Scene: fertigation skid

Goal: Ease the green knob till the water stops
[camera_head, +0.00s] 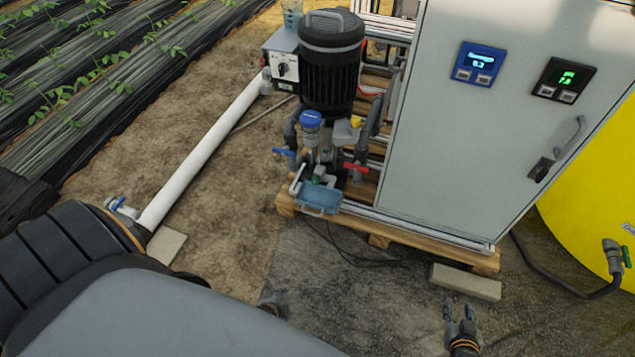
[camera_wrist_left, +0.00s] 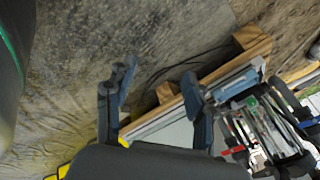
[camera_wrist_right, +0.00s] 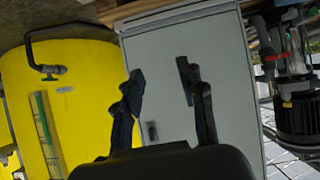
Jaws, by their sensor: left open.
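A small green knob (camera_head: 318,180) sits low on the pipework at the front of the skid, just above a blue tray (camera_head: 318,199). A green spot that looks like the knob shows in the left wrist view (camera_wrist_left: 252,103). I cannot make out a water stream. My left gripper (camera_head: 275,302) is below and in front of the tray, partly hidden behind my arm; its fingers (camera_wrist_left: 157,82) are apart and empty, clear of the knob. My right gripper (camera_head: 460,312) is open and empty, low at the right; its spread fingers (camera_wrist_right: 160,70) face the grey cabinet (camera_wrist_right: 222,70).
Red-handled (camera_head: 355,168) and blue-handled (camera_head: 284,152) valves flank the knob closely. A concrete block (camera_head: 466,281) lies before the pallet (camera_head: 380,240). A yellow tank (camera_head: 590,200) with another green-handled valve (camera_head: 627,256) stands right.

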